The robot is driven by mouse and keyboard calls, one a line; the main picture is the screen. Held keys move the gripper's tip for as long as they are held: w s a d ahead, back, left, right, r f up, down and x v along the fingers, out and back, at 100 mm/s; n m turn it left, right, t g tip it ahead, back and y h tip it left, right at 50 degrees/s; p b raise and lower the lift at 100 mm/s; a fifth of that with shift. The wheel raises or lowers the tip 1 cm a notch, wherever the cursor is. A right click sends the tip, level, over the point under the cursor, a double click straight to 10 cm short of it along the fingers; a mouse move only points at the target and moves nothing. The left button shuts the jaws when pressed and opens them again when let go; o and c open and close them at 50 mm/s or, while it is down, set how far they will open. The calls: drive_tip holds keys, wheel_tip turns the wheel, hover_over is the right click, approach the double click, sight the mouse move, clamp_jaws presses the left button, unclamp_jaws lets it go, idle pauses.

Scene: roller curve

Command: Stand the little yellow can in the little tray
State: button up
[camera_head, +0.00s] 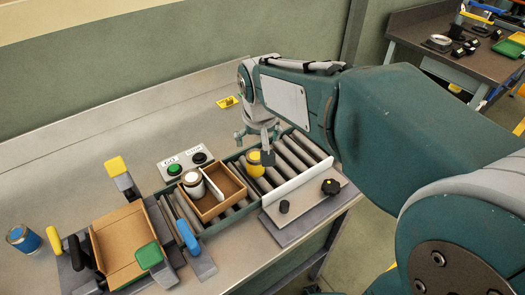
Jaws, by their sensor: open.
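The little yellow can (255,168) stands upright on the rollers, just right of the little tray. The little tray (225,208) is a brown open box on the roller track, with a white divider across it. My gripper (257,146) points down at the yellow can and is open. One finger overlaps the can's top in the picture; I cannot tell whether it touches the can.
A larger brown box (123,245) sits at left among colored-handled clamps. A blue can (23,239) stands at far left. A button box (186,161) is behind the tray. A white rail (298,181) and black knobs border the rollers at right. The back of the bench is mostly clear.

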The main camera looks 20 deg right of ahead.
drive_tip(key=s+d+r+n+t, duration=0.1)
drive_tip(key=s+d+r+t, duration=0.1)
drive_tip(key=s, duration=1.5)
drive_tip(key=g, duration=0.1)
approach(255, 156)
drive_tip(key=shift+m, duration=0.5)
drive_tip(key=x, duration=0.5)
drive_tip(key=shift+w+a+f, duration=0.1)
drive_tip(key=shift+w+a, duration=0.1)
drive_tip(key=shift+w, duration=0.1)
drive_tip(key=x, duration=0.5)
drive_tip(key=shift+s+d+f, duration=0.1)
drive_tip(key=shift+d+f, duration=0.15)
drive_tip(key=shift+f, duration=0.15)
drive_tip(key=c, duration=1.2)
drive_tip(key=shift+c, duration=0.2)
drive_tip(key=shift+r, duration=0.15)
